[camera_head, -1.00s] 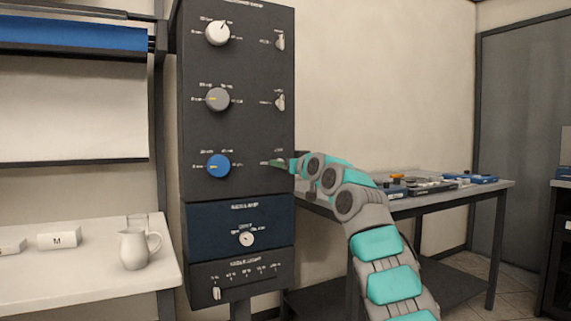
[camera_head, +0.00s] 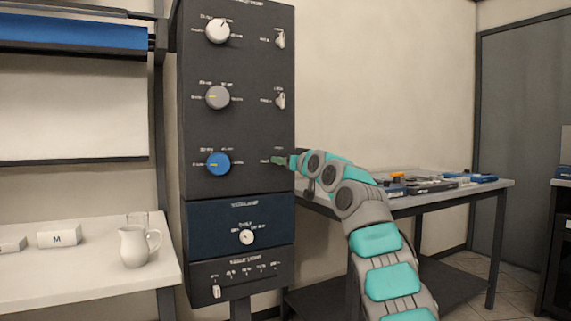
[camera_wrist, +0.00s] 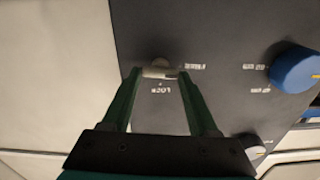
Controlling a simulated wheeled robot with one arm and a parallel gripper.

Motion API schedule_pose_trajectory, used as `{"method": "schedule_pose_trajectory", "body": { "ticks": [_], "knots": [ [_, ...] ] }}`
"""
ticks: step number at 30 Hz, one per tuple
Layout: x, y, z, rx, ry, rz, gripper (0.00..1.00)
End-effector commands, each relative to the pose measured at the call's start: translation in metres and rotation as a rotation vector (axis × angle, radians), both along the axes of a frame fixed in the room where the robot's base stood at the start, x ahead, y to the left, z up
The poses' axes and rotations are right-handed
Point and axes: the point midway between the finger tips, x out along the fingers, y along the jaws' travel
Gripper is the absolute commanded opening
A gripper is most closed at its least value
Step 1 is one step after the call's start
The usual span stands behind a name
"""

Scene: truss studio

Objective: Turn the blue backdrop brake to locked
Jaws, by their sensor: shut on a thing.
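The blue backdrop brake is a small pale lever (camera_wrist: 160,72) on the dark panel, with a LOCK label below it and a FREE label to its right in the wrist view. My gripper (camera_wrist: 160,75) has its green fingers on both sides of the lever and is shut on it. In the head view my gripper (camera_head: 279,161) is at the panel's right edge, level with the blue knob (camera_head: 218,164), and covers the lever. The lever's exact angle is hard to tell between the fingertips. The blue knob also shows at the right of the wrist view (camera_wrist: 295,70).
The dark panel (camera_head: 240,120) also carries a white knob (camera_head: 217,30), a grey knob (camera_head: 217,97) and two pale levers above. A left table (camera_head: 90,285) holds a white jug (camera_head: 136,246). A table (camera_head: 500,185) with tools stands behind my arm.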

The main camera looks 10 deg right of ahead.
Motion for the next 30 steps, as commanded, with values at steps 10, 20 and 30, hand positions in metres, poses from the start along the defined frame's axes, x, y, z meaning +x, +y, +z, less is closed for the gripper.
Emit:
{"method": "schedule_pose_trajectory", "body": {
  "ticks": [10, 20, 30],
  "knots": [
    [-0.0003, 0.0014, -0.0011, 0.276, 0.09, 0.003, 0.04],
    [0.0003, -0.0002, 0.0007, 0.576, 0.187, 0.003, 0.04],
    [0.0014, -0.0011, -0.0009, 0.884, 0.293, 0.001, 0.04]
  ]
}}
